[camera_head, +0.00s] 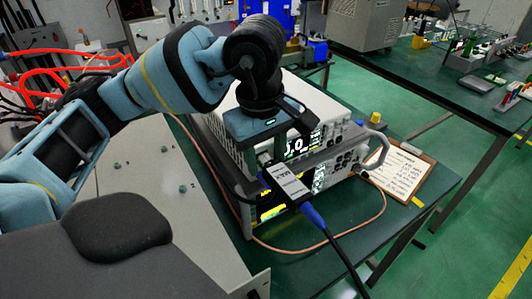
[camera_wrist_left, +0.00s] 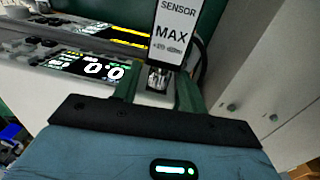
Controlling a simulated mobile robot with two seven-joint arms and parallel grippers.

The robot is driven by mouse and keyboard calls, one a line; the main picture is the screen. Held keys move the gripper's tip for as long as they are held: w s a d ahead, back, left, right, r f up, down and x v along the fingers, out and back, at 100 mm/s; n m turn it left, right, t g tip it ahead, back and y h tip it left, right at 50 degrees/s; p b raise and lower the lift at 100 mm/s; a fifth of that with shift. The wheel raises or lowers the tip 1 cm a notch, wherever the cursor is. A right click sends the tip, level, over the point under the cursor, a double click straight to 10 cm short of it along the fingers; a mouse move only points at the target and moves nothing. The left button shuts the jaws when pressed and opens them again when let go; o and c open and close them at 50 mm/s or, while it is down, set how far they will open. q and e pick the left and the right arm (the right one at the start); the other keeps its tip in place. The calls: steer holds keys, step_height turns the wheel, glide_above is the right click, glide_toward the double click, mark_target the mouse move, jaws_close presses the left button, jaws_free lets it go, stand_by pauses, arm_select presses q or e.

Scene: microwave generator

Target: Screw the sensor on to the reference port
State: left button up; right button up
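The sensor (camera_head: 287,185) is a black box with a white label, a blue collar and a black cable, in front of the lower instrument in the head view. In the left wrist view the sensor (camera_wrist_left: 178,28) reads "SENSOR MAX", with its metal connector (camera_wrist_left: 158,78) below the label. My left gripper (camera_head: 264,152) points down at the sensor's connector end. In the wrist view, the left gripper's fingers (camera_wrist_left: 157,88) stand apart on either side of the connector, with a gap showing. The reference port is hidden or too small to make out. My right gripper is out of view.
Two stacked instruments (camera_head: 338,135) with lit displays stand on the green table (camera_head: 415,205). A copper-coloured cable (camera_head: 350,225) loops over the table. A clipboard (camera_head: 400,172) lies to the right. A grey panel with green knobs (camera_head: 150,205) is on the left.

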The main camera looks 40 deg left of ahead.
arm_select(q)
steer(key=c, duration=0.8)
steer(key=shift+w+r+g+p, duration=0.1)
steer(key=shift+r+g+p, duration=0.1)
steer(key=shift+g+p, duration=0.55)
steer(key=shift+c, duration=0.2)
steer(key=g+y+p, duration=0.1)
steer(key=g+p, duration=0.2)
steer(key=p, duration=0.2)
steer(key=shift+w+d+r+g+y, duration=0.15)
steer(key=shift+w+g+y, duration=0.2)
steer(key=shift+w+y, duration=0.05)
steer(key=shift+w+f+g+p, duration=0.1)
steer(key=shift+f+g+p, duration=0.1)
steer(key=shift+g+p, duration=0.35)
steer(key=shift+f, duration=0.15)
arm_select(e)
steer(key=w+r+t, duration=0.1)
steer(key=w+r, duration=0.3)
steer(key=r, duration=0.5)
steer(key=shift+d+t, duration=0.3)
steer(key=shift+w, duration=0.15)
arm_select(q)
steer(key=o, duration=1)
steer(key=shift+f, duration=0.1)
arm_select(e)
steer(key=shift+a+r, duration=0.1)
